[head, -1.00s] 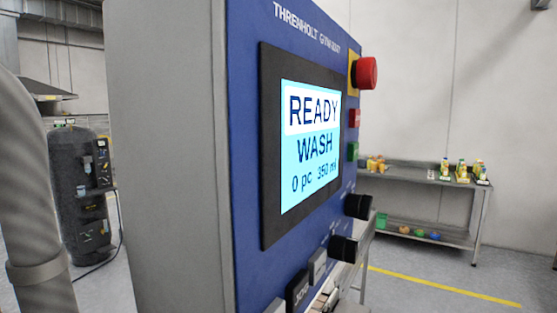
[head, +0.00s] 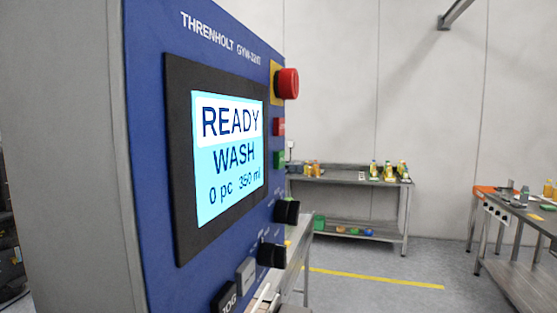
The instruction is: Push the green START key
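The green key (head: 279,159) is small and square on the right side of the blue control panel (head: 150,120), seen at a steep angle. No label on it can be read. A red square key (head: 279,127) sits just above it, and a red mushroom button (head: 287,83) on a yellow plate is above that. The screen (head: 228,155) reads READY, WASH, 0 pc, 350 ml. My gripper is not in view.
Two black knobs (head: 287,211) stick out below the green key. A JOG key (head: 227,298) is at the panel's lower edge. A steel shelf table (head: 345,180) with bottles stands behind, and another table (head: 535,222) is at the right. Floor between them is clear.

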